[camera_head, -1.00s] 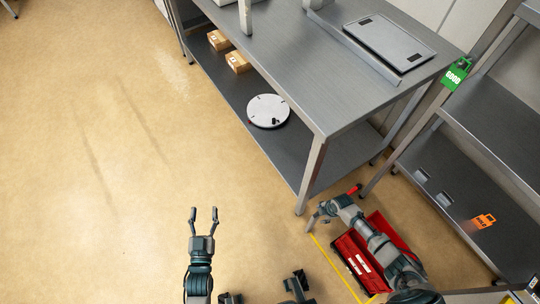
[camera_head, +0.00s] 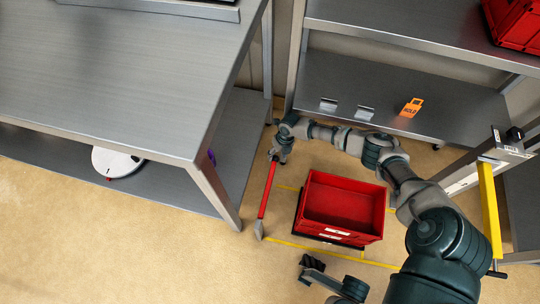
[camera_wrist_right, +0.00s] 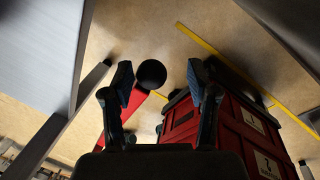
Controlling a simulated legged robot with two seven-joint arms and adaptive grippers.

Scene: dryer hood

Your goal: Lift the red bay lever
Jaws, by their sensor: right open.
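The red bay lever (camera_head: 266,190) is a slim red bar left of the red crate in the head view. Its near end meets a grey foot on the floor, and its far end reaches my right gripper (camera_head: 281,153). In the right wrist view, the red bar (camera_wrist_right: 135,98) and a round black knob (camera_wrist_right: 151,73) show between the fingertips of my right gripper (camera_wrist_right: 158,82). The fingers are open on either side of the knob. Whether they touch it I cannot tell.
The red crate (camera_head: 343,205) stands inside yellow floor lines, close right of the lever. A steel table (camera_head: 120,70) with a leg is left of it. A shelf (camera_head: 330,85) with an orange HOLD tag (camera_head: 411,107) is behind. A yellow bar (camera_head: 490,210) stands at right.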

